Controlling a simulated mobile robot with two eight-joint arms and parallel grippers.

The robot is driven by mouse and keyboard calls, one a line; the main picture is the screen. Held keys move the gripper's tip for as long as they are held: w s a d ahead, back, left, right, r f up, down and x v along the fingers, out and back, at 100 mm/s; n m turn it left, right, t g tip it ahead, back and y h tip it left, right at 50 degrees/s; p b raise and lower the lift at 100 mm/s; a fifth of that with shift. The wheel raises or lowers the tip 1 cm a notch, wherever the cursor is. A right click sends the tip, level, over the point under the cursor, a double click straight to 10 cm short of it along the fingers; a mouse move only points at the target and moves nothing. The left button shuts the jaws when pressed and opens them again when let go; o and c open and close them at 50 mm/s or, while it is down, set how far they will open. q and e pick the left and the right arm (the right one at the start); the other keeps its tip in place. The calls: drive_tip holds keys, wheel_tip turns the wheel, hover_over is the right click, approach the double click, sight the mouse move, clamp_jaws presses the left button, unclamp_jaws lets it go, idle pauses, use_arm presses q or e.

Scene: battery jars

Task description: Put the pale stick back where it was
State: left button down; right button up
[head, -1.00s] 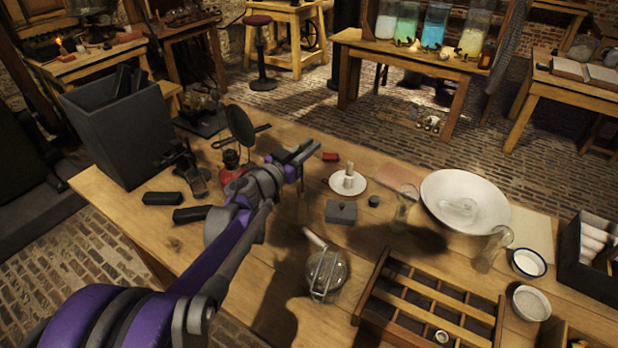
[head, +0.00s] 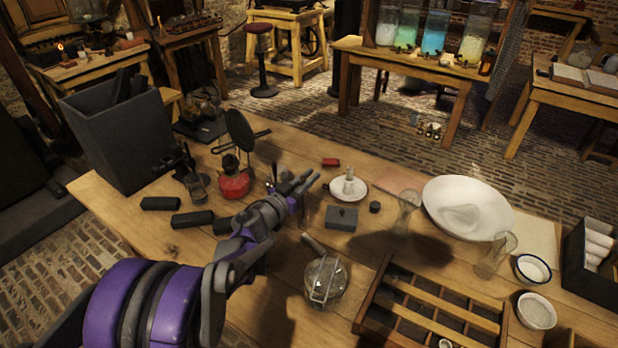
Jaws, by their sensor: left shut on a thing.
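My left gripper (head: 308,183) is over the middle of the table, left of a white saucer (head: 337,194). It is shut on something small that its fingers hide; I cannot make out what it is. A short pale upright stick, like a candle stub (head: 349,184), stands on the saucer. Several pale rods (head: 598,243) lie in a dark box (head: 575,265) at the right edge. A glass jar (head: 326,283) with a wire clasp stands nearer to me, with a greyish handle-like piece (head: 312,243) beside its top. My right gripper is not in view.
A red lamp (head: 233,186) and a round dark disc (head: 240,128) stand left of the gripper. Black blocks (head: 160,203) lie at left. A grey block (head: 341,217), a white basin (head: 490,203), glass vessels and a wooden divided tray (head: 430,302) fill the right.

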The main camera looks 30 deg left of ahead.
use_arm(q)
drive_tip(key=c, duration=0.8)
unclamp_jaws()
drive_tip(key=shift+c, duration=0.2)
drive_tip(key=shift+s+a+r+n+y, duration=0.95)
drive_tip(key=shift+s+r+y, duration=0.65)
drive_tip(key=shift+s, duration=4.25)
drive_tip(key=s+d+f+g+y, duration=0.1)
drive_tip(key=s+d+f+g, duration=0.1)
drive_tip(key=s+f+g, duration=0.1)
drive_tip(key=s+d+f+n+g+y, duration=0.1)
drive_tip(key=s+d+f+g, duration=0.2)
drive_tip(key=s+f, duration=0.1)
drive_tip(key=s+d+f+n+g, duration=0.1)
drive_tip(key=s+d+f+g, duration=0.1)
drive_tip(key=s, duration=0.4)
drive_tip(key=shift+d+f+n+g+y, duration=0.25)
drive_tip(key=shift+d+f+g+y, duration=0.15)
drive_tip(key=shift+d+f, duration=0.45)
drive_tip(key=s+d+f+m+g+h, duration=0.1)
drive_tip(key=s+d, duration=0.1)
drive_tip(key=s, duration=0.1)
drive_tip(key=s+d+f+g+h, duration=0.1)
drive_tip(key=s+d+f, duration=0.1)
drive_tip(key=s+d, duration=0.1)
drive_tip(key=s+d+f+m+g+h, duration=0.1)
drive_tip(key=s+d+f+g, duration=0.1)
drive_tip(key=s, duration=0.1)
drive_tip(key=shift+d+m, duration=0.3)
drive_tip(key=shift+d, duration=0.05)
